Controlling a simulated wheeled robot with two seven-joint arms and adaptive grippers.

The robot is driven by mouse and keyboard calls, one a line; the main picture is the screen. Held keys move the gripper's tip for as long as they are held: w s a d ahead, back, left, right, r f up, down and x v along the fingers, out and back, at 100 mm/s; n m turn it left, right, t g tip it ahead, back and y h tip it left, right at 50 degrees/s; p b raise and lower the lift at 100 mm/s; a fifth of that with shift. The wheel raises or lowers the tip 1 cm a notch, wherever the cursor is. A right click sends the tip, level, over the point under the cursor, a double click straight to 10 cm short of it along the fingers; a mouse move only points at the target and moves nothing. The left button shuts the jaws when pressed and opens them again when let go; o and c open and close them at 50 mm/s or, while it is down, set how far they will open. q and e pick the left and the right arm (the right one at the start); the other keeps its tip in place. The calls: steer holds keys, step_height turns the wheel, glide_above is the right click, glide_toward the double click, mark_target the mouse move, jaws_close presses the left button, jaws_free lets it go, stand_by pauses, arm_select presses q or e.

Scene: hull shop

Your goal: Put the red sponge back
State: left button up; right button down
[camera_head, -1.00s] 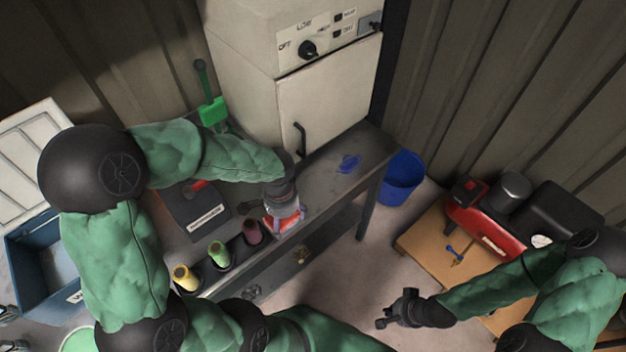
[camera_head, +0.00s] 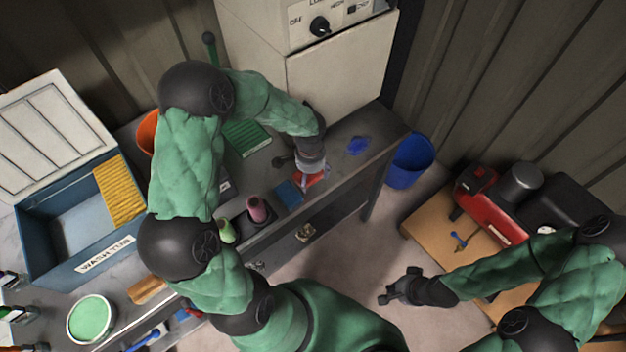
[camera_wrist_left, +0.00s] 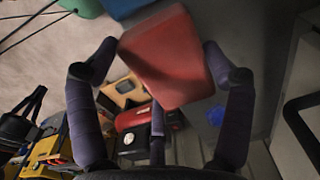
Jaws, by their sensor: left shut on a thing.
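The red sponge (camera_wrist_left: 168,62) is a red block between the fingers of my left gripper (camera_wrist_left: 160,72) in the left wrist view. In the head view the sponge (camera_head: 309,181) shows below my left gripper (camera_head: 311,168), over the front part of the dark bench. Whether it touches the bench top is hard to tell. A flat blue block (camera_head: 288,193) lies on the bench just left of it. My right gripper (camera_head: 396,287) is empty, its fingers apart, over the floor left of the wooden table.
A pink cup (camera_head: 256,209) and a green cup (camera_head: 226,232) stand along the bench front. A blue cloth-like patch (camera_head: 358,145) lies to the right. The wash tub (camera_head: 77,257) is at left, a blue bucket (camera_head: 409,160) beyond the bench end. A cream cabinet (camera_head: 341,75) stands behind.

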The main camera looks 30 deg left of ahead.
mark_target(313, 180)
arm_select(q)
steer(key=shift+w+f, duration=0.75)
steer(key=shift+f, duration=1.75)
steer(key=shift+f+b, duration=0.1)
steer(key=shift+b, duration=0.2)
steer(key=o, duration=0.9)
